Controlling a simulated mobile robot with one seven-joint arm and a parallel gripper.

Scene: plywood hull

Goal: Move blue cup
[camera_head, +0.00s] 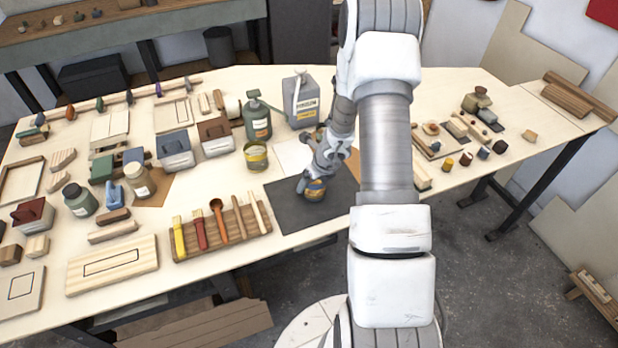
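A small dark blue cup-like piece (484,153) stands on the right part of the table, in a short row of small pieces. A yellow one (448,164) and a dark red one (466,158) are to its left, and a tan one (499,146) to its right. It is too small to make out clearly. My gripper (314,189) is far to its left, low over a dark grey mat (290,212). A round orange-brown thing shows at the gripper's tip; I cannot tell whether the fingers hold it. The fingers are too small and partly hidden.
My arm crosses the middle of the view and hides part of the table. A wooden rack (222,238) with several handled tools is left of the mat. A green bottle (257,120), a grey can (300,98) and a yellow tin (256,156) stand behind it.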

